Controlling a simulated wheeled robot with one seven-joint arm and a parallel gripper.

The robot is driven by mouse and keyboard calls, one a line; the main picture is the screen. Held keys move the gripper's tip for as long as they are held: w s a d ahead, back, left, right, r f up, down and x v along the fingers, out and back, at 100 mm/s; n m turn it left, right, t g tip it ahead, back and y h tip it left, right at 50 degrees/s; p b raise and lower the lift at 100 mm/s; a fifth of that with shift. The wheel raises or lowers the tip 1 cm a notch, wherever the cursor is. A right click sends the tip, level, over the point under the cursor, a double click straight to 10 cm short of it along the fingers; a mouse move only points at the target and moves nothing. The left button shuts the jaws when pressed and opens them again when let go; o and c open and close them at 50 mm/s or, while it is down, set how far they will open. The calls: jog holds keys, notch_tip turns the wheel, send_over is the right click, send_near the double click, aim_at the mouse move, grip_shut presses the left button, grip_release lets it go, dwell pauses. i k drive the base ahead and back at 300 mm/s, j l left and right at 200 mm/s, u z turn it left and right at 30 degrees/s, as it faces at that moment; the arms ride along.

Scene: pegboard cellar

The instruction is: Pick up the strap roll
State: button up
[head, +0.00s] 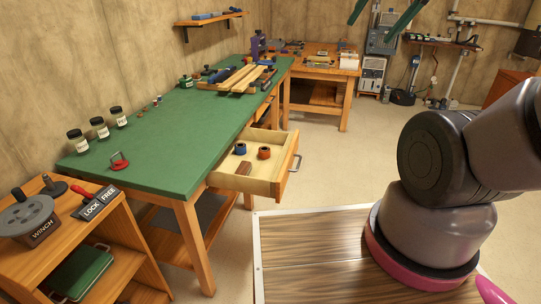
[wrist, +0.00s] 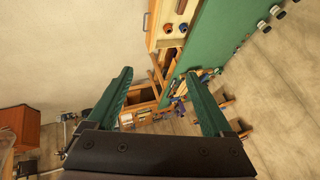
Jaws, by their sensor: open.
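Two small rolls stand in the open wooden drawer of the green bench: a blue roll (head: 240,149) and an orange-brown roll (head: 264,153). I cannot tell which one is the strap roll. Both show tiny at the top of the wrist view, the blue one (wrist: 183,27) beside the orange one (wrist: 168,27). My gripper (head: 369,32) is open and empty, with its green fingers at the top of the head view. In the wrist view, my gripper (wrist: 158,75) has its fingers wide apart, well away from the drawer.
A brown block (head: 243,168) lies in the drawer (head: 272,187) near the rolls. The green bench top (head: 185,130) holds jars, a red-handled shackle-like piece and stacked wood. A winch cabinet (head: 110,225) stands front left.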

aim_at(264, 153)
jog(key=u, duration=1.8)
jog(key=l, duration=0.8)
jog(key=i+l+z, duration=0.1)
jog(key=l, duration=0.75)
jog(key=i+l, duration=0.1)
jog(key=l, duration=0.7)
